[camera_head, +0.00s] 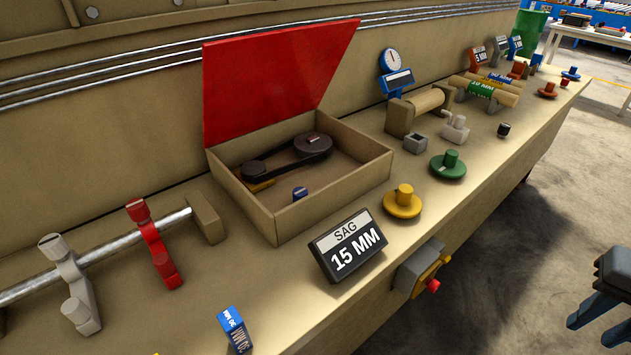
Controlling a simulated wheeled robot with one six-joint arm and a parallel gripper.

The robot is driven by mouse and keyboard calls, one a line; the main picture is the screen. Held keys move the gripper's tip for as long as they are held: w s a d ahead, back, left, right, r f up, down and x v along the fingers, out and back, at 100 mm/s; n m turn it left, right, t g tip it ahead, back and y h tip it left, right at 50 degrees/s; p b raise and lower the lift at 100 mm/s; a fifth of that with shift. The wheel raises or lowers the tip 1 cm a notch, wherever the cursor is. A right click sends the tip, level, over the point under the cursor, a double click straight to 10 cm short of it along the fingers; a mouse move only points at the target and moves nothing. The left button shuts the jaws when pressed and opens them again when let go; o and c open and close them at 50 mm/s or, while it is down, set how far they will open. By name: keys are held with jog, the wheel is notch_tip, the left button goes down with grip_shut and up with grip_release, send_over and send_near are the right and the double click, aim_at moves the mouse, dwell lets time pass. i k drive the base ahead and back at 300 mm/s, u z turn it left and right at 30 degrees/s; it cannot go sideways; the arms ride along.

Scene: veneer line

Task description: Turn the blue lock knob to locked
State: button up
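A small blue knob (300,193) sits on the floor of the open box, close to its front wall. A pale mark shows on its top, but I cannot tell what position it is in. Another blue knob on a round base (571,73) stands at the far right end of the bench. I cannot tell from the view which is the lock knob. My gripper (592,334) is at the lower right edge, partly cut off, out over the floor and apart from the bench. Its two fingers are spread with nothing seen between them.
The box (333,196) has its red lid (270,80) raised and holds a dark belt on pulleys. Yellow (403,203) and green (448,166) knobs stand on the bench. A "SAG 15 MM" sign (348,246) and a red-buttoned switch box (421,266) are at the front edge.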

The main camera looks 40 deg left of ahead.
aim_at(298, 192)
jog(key=i, duration=0.75)
jog(key=u, duration=1.9)
